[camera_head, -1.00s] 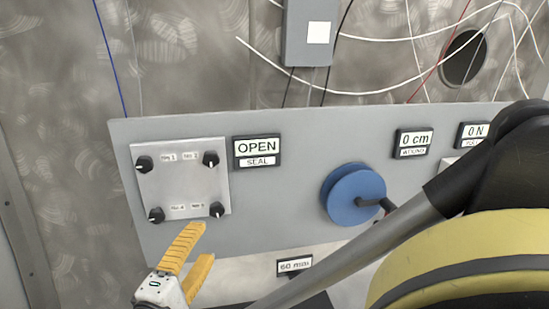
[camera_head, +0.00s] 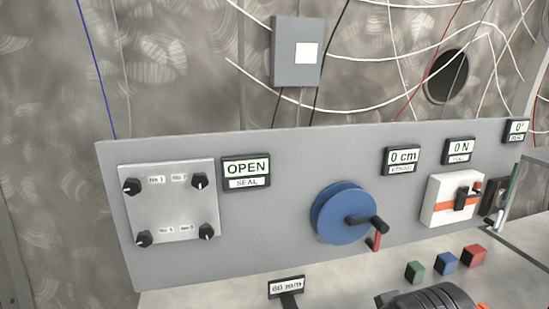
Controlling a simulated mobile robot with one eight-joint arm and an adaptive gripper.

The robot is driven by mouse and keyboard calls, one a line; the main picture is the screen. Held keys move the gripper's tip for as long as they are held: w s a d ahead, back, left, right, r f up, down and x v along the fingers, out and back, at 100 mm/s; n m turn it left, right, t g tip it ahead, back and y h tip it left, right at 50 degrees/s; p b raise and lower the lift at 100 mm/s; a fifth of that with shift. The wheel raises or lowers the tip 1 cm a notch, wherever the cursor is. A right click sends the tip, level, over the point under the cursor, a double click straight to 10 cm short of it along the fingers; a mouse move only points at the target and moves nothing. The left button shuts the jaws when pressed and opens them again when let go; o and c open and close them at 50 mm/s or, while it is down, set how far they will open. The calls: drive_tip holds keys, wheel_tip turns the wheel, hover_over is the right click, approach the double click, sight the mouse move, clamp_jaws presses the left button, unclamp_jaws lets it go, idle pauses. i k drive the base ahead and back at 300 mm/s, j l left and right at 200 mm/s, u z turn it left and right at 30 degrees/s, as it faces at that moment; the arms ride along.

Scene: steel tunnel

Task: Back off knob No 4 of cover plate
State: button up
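The cover plate (camera_head: 172,205) is a light grey square on the left of the sloping panel, with a black knob at each corner. The lower left knob (camera_head: 144,239) is beside a small label that seems to read No 4. The upper left knob (camera_head: 131,187) is by No 1, the upper right knob (camera_head: 200,181) by No 2, and the lower right knob (camera_head: 206,231) by a label that looks like No 3. Each knob has a pale pointer mark.
A sign (camera_head: 246,172) right of the plate reads OPEN, SEAL. A blue wheel with a crank (camera_head: 338,212) and a white switch box (camera_head: 455,198) are farther right. Green (camera_head: 415,271), blue (camera_head: 446,263) and red (camera_head: 475,255) blocks sit on the ledge. Space before the plate is clear.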

sight(145, 238)
drive_tip(key=u, duration=1.4)
